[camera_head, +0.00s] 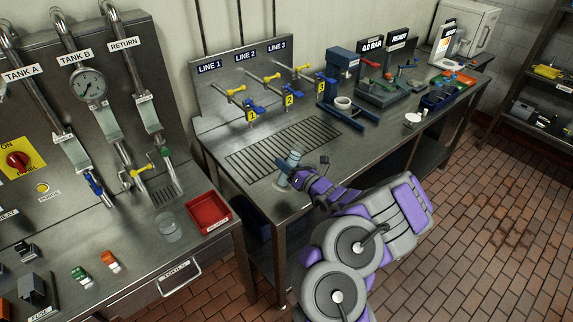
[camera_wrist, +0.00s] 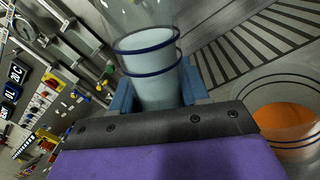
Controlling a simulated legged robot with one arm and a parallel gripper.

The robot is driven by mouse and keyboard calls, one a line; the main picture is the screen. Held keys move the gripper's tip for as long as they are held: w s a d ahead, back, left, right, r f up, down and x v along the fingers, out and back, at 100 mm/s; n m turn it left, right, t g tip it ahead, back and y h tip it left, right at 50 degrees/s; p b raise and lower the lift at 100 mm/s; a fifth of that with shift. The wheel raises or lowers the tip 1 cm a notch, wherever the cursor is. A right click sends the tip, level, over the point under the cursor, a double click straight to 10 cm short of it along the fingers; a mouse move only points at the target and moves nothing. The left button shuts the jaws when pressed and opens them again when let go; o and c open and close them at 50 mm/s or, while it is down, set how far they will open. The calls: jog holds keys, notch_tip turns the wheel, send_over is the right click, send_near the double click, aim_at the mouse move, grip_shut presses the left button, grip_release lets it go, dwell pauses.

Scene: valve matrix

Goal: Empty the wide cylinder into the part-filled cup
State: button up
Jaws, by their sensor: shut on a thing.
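My gripper (camera_head: 290,179) is over the near left part of the middle bench, by the drain grate. In the wrist view its blue fingers (camera_wrist: 156,92) are shut on a clear cylinder (camera_wrist: 150,45) with dark blue bands and pale content in its lower part. The held cylinder also shows in the head view (camera_head: 293,158), standing up from the fingers. A clear round cup (camera_wrist: 285,120) with orange content is beside the gripper at the right of the wrist view, apart from the held cylinder. I cannot pick out this cup in the head view.
The drain grate (camera_head: 283,148) lies behind the gripper. Yellow and blue valve handles (camera_head: 255,107) stand at the back. A clear glass (camera_head: 170,228) and a red tray (camera_head: 208,212) are on the left bench. A blue stand (camera_head: 340,90) and a white dish (camera_head: 412,119) are to the right.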

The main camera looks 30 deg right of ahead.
jog(key=shift+d+r+m+p, duration=0.3)
jog(key=shift+r+m, duration=0.1)
jog(key=shift+m, duration=0.3)
jog(key=shift+d+r+m+p, duration=0.15)
jog(key=shift+r+m+p, duration=0.2)
jog(key=shift+m, duration=0.35)
dwell(1.9)
jog(key=shift+a+r+m+h+p, duration=0.15)
jog(key=shift+a+r+m+p, duration=0.15)
jog(key=shift+r+m, duration=0.45)
jog(key=shift+a+r+m+h+p, duration=0.15)
jog(key=shift+a+r+m+p, duration=0.2)
jog(key=shift+m, duration=0.6)
dwell(3.0)
